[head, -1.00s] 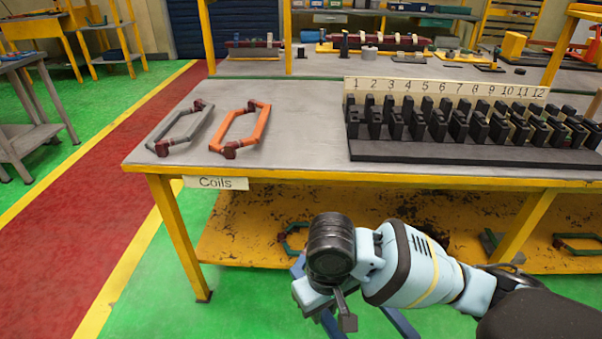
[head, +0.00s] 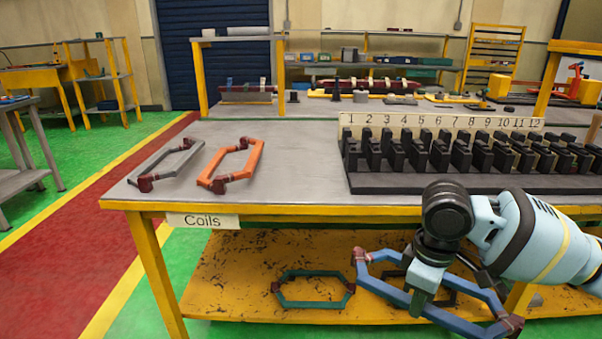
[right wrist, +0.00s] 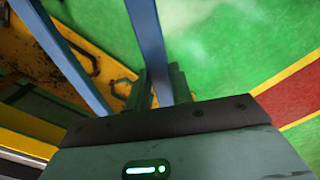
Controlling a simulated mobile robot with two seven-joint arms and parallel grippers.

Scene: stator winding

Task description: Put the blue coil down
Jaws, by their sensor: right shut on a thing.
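The blue coil (head: 383,285) is an elongated six-sided frame with dark red ends, in front of the table's lower shelf in the head view. My right gripper (head: 421,300) is shut on one of its sides and holds it in the air, below the tabletop's height. In the right wrist view two blue bars of the coil (right wrist: 147,40) run up the picture, one passing by the fingers (right wrist: 160,88). The grey coil (head: 166,164) and the orange coil (head: 232,165) lie side by side on the tabletop's left part. My left gripper is not in view.
The tabletop (head: 290,160) is bare between the orange coil and a black rack (head: 450,183) with numbered slots 1 to 12. A "Coils" label (head: 203,220) hangs on the front edge. A green coil (head: 312,288) lies on the yellow lower shelf (head: 225,285).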

